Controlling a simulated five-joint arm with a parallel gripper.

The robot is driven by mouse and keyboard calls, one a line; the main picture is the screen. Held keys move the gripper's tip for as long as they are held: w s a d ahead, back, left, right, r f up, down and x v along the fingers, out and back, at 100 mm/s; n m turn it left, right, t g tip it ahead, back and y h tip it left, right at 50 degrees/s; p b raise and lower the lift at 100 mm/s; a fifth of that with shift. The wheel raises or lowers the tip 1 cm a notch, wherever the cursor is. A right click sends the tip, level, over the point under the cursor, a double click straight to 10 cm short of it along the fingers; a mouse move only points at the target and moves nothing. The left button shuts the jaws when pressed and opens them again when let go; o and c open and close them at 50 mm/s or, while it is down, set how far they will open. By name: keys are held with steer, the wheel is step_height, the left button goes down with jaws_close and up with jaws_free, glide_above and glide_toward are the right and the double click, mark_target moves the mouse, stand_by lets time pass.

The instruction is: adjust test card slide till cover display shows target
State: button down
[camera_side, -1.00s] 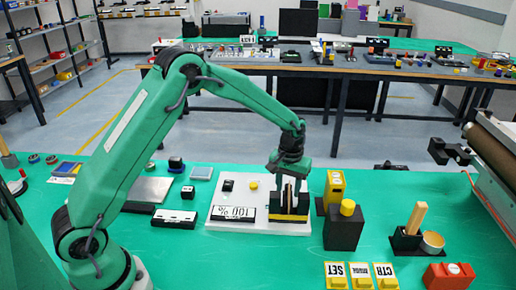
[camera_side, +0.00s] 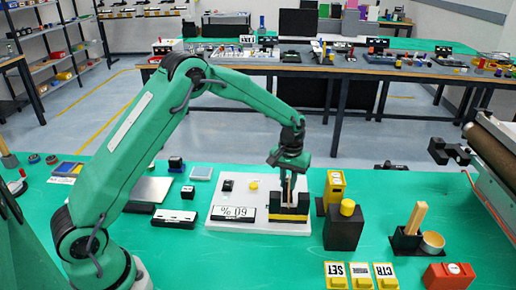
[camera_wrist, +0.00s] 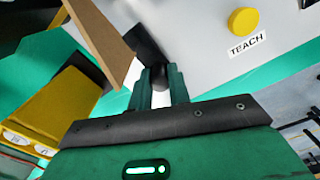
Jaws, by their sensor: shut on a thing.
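The cover display (camera_side: 233,213) lies on a white plate (camera_side: 222,192) and appears upside down; it seems to read 60 %. The test card slide (camera_side: 289,208) is a dark block with a yellow band at the plate's right side. A thin tan card edge (camera_side: 285,188) stands upright there; it looks like the tan board (camera_wrist: 103,38) in the wrist view. My gripper (camera_side: 290,177) is over the slide, pointing down. In the wrist view the jaws (camera_wrist: 158,75) are shut on a dark part of the slide (camera_wrist: 146,42). The jaws partly hide the grip.
A yellow button (camera_side: 253,185), labelled TEACH in the wrist view (camera_wrist: 242,21), is left of the slide. A black box with a yellow knob (camera_side: 343,228) and a yellow block (camera_side: 335,187) stand close on the right. SET and CTR keys (camera_side: 361,275) are in front.

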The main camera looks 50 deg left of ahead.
steer(key=c, duration=1.3)
jaws_free()
steer(key=shift+r, duration=0.1)
step_height(320, 180, up, 7)
steer(key=shift+r, duration=0.35)
steer(key=shift+r, duration=0.1)
